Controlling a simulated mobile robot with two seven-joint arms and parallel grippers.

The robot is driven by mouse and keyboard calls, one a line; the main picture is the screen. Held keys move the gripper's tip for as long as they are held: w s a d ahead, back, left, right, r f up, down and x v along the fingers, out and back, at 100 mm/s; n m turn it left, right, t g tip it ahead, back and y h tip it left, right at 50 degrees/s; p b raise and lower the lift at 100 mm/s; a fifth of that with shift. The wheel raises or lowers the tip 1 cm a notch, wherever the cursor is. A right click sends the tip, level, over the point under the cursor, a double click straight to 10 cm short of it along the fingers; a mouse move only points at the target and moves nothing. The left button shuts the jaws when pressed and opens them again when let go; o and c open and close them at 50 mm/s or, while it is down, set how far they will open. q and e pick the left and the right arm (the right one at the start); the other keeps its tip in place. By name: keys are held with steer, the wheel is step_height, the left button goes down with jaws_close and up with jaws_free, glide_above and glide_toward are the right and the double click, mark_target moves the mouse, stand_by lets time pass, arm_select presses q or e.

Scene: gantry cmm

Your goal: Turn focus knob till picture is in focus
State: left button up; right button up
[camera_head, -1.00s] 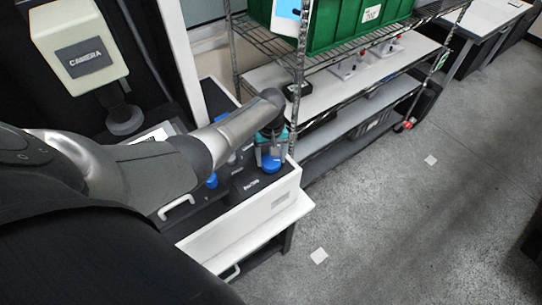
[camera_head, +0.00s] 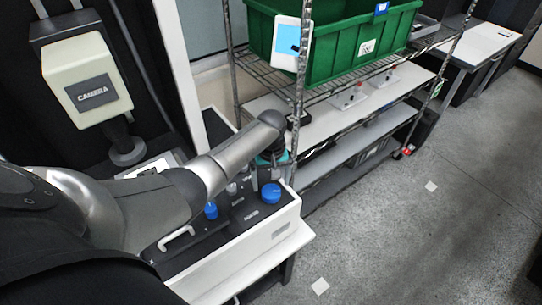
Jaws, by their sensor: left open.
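The machine's black-topped control panel (camera_head: 238,223) carries a larger round blue knob (camera_head: 271,193) at its right end and a smaller blue knob (camera_head: 211,211) to the left. Labels beside them are too small to read, so I cannot tell which is the focus knob. My left gripper (camera_head: 262,170) is open just behind the right blue knob, apart from it as far as I can see. The forearm hides part of the gripper. The camera head (camera_head: 88,80), a cream box labelled CAMERA, stands at upper left. No picture showing focus is readable. My right gripper is out of view.
A wire shelf rack with a green bin (camera_head: 345,45) and a hanging tablet (camera_head: 291,43) stands close behind the panel. A white handle (camera_head: 176,238) sits on the panel's front.

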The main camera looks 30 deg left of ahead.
mark_target(271, 191)
arm_select(q)
step_height(271, 191, up, 12)
steer(key=p, duration=0.1)
steer(key=shift+f, duration=0.25)
stand_by(0.4)
